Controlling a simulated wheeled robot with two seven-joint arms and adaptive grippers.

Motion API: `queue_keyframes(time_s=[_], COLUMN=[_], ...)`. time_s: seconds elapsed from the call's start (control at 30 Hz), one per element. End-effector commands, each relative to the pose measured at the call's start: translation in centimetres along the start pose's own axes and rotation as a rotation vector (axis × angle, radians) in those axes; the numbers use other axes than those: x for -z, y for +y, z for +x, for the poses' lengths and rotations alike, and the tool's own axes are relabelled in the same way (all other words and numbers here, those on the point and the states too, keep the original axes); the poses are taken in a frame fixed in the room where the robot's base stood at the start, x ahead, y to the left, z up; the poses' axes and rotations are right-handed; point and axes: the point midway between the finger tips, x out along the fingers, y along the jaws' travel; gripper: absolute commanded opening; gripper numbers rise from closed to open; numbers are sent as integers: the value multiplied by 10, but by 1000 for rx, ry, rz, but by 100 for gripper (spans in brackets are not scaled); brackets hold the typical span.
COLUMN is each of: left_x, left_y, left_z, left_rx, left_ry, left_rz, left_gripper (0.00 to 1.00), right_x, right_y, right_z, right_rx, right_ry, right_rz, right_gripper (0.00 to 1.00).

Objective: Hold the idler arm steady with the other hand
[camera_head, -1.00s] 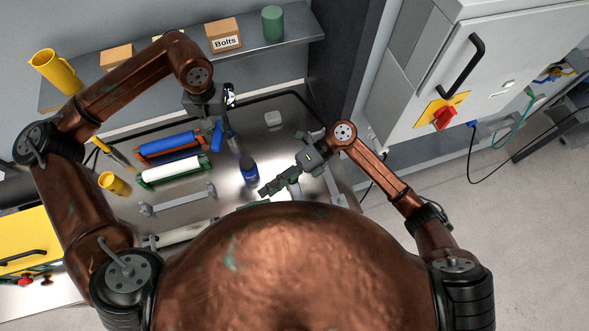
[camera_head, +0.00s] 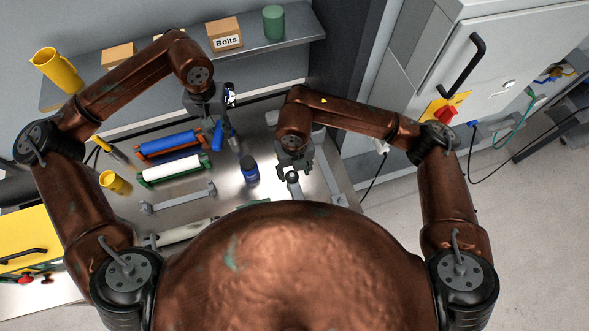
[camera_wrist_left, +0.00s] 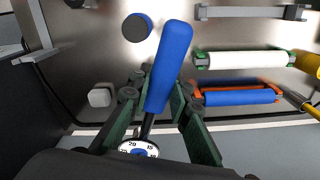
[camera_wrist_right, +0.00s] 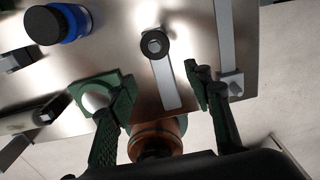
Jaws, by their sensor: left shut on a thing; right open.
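What looks like the idler arm is a flat grey bar (camera_wrist_right: 168,82) with a dark round end (camera_wrist_right: 155,44), in the right wrist view; the round end (camera_head: 292,177) also shows in the head view. My right gripper (camera_wrist_right: 160,85) is open, its fingers apart on either side of the bar's lower part; I cannot tell whether they touch it. It also shows in the head view (camera_head: 293,162). My left gripper (camera_wrist_left: 150,100) is shut on a blue-handled tool (camera_wrist_left: 168,65) with a round dial (camera_wrist_left: 138,148), at the back of the table (camera_head: 217,130).
A blue bottle (camera_head: 250,170) stands left of my right gripper. White (camera_head: 172,169) and blue (camera_head: 168,144) rollers lie left. A cabinet (camera_head: 500,60) stands at right.

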Motion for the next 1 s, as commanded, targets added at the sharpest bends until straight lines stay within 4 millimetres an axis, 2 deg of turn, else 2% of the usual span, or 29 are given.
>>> queue_keyframes(time_s=[0.3,0.53,0.73,1.0], left_x=[0,0,0,0], left_y=[0,0,0,0], left_z=[-1,-1,-1,-1], left_rx=[-1,-1,-1,-1], left_ry=[2,2,2,2], left_rz=[0,0,0,0], left_gripper=[0,0,0,0], right_x=[2,2,1,1], right_y=[1,1,1,1], right_z=[55,90,105,108], right_rx=[-3,-3,-3,-4], right_ry=[7,6,4,4], right_rz=[1,0,-1,-2], right_gripper=[46,46,46,46])
